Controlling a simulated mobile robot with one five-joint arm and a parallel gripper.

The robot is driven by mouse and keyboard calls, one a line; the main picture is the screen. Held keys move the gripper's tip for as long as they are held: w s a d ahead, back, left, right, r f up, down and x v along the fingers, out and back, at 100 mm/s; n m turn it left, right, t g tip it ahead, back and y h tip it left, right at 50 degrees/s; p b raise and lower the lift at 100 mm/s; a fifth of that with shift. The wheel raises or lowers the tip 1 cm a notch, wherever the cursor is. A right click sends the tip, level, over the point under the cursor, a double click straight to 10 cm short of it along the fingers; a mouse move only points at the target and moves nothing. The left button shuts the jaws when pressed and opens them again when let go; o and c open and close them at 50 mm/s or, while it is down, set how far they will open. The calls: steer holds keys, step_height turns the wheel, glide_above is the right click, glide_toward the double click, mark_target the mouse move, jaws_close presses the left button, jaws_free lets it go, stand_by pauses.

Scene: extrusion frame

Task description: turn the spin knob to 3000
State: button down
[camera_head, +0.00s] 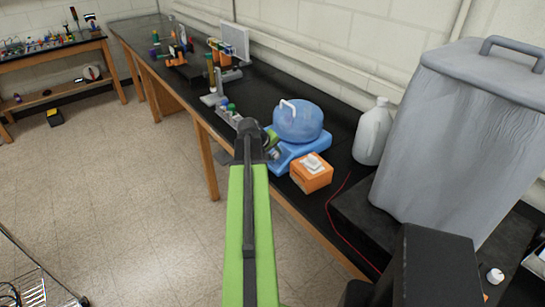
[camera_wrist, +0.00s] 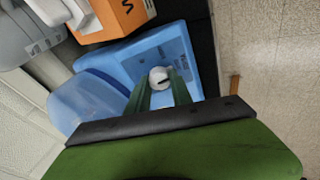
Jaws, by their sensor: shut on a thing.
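The spin knob (camera_wrist: 160,76) is a round pale knob with a dark mark, on the sloped front panel of the blue centrifuge (camera_wrist: 118,70). In the wrist view my gripper (camera_wrist: 160,84) has its two green fingers on either side of the knob, shut on it. I cannot read the setting; the panel print is too small. In the head view the centrifuge (camera_head: 283,159), with its translucent blue domed lid (camera_head: 298,122) closed, stands on the black bench. My gripper (camera_head: 272,148) is at its front left side there, and the knob is hidden.
An orange box (camera_head: 311,178) with white tissue stands close right of the centrifuge; it shows in the wrist view too (camera_wrist: 108,18). A white jug (camera_head: 373,135) and a large grey container (camera_head: 455,130) stand further right. Tubes in a rack (camera_head: 229,112) are behind left.

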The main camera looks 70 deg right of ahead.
steer(key=m, duration=0.3)
steer(key=m+g+b, duration=0.1)
steer(key=m, duration=0.2)
steer(key=shift+a+f+m, duration=0.15)
steer(key=shift+f+m, duration=0.05)
steer(key=shift+m, duration=0.1)
steer(key=m+g, duration=0.1)
steer(key=m, duration=0.5)
steer(key=shift+b, duration=0.3)
steer(key=shift+m, duration=0.4)
steer(key=c, duration=1.1)
jaws_free()
steer(key=shift+r, duration=0.1)
steer(key=shift+c, duration=0.2)
